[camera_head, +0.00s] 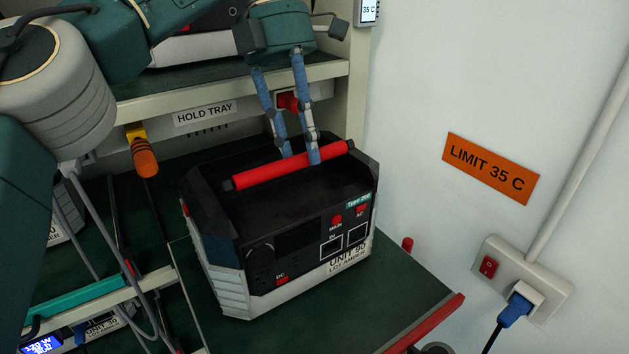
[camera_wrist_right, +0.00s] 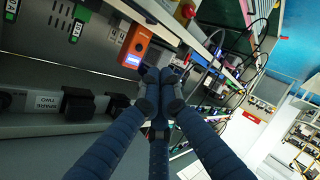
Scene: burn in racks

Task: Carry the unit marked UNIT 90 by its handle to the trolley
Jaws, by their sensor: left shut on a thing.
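The unit marked UNIT 90 (camera_head: 310,245) is a black and white box with a red handle bar (camera_head: 265,172) on top, in the head view. My left gripper (camera_head: 300,158) comes down from above and is shut on that handle. The unit is over a green surface (camera_head: 400,300) with a red bar along its right end; I cannot tell whether it touches. I cannot tell whether this surface belongs to the trolley. My right gripper (camera_wrist_right: 165,78) shows in the right wrist view, its blue fingertips together and nothing visible between them.
A rack shelf labelled HOLD TRAY (camera_head: 205,113) is behind the unit. Other units and cables are at the lower left. An orange LIMIT 35 C sign (camera_head: 491,168) and a socket box (camera_head: 520,280) with a blue plug are on the right wall. An orange device (camera_wrist_right: 136,45) is near my right gripper.

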